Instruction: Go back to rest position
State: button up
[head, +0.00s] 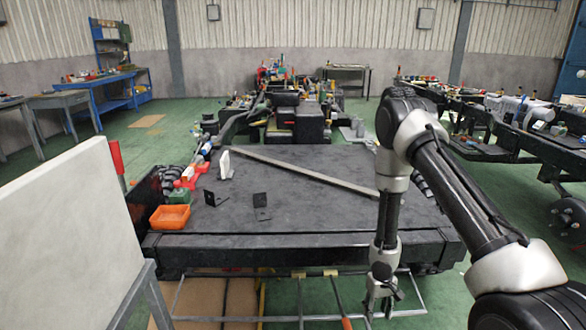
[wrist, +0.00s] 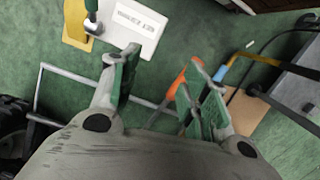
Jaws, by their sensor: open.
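My gripper (head: 380,300) hangs pointing down in front of the near edge of the black chassis table, at the right in the head view. In the wrist view my gripper (wrist: 160,85) has its two fingers apart, with green inner pads, and nothing is between them. Below it are the green floor and a grey metal frame. My arm reaches in from the right side of the head view, bent at the elbow.
The black chassis table (head: 310,205) bears a long metal bar (head: 300,170), black brackets (head: 260,200) and an orange tray (head: 170,217). A white panel (head: 65,240) stands at left. An orange-handled tool (wrist: 177,80) and a white box (wrist: 133,25) lie below my gripper.

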jog(key=s+d+r+g+h, duration=0.1)
jog(key=s+d+r, duration=0.15)
jog(key=r, duration=0.65)
jog(key=s+d+r+h, duration=0.15)
jog(key=d+r, duration=0.25)
jog(key=r, duration=0.5)
jog(key=s+d+r+g+h, duration=0.15)
jog(key=d+r, duration=0.25)
jog(key=r, duration=0.5)
jog(key=s+a+r+m+t+y, duration=0.1)
jog(key=s+r+t, duration=0.3)
jog(key=r, duration=1)
jog(key=s+a+r+t+y, duration=0.2)
jog(key=s+r+t+y, duration=0.1)
jog(key=s+r, duration=0.8)
notch_tip(320, 180, up, 3)
jog(key=shift+r+m+t, duration=0.2)
jog(key=shift+m+t, duration=0.2)
jog(key=shift+t, duration=0.45)
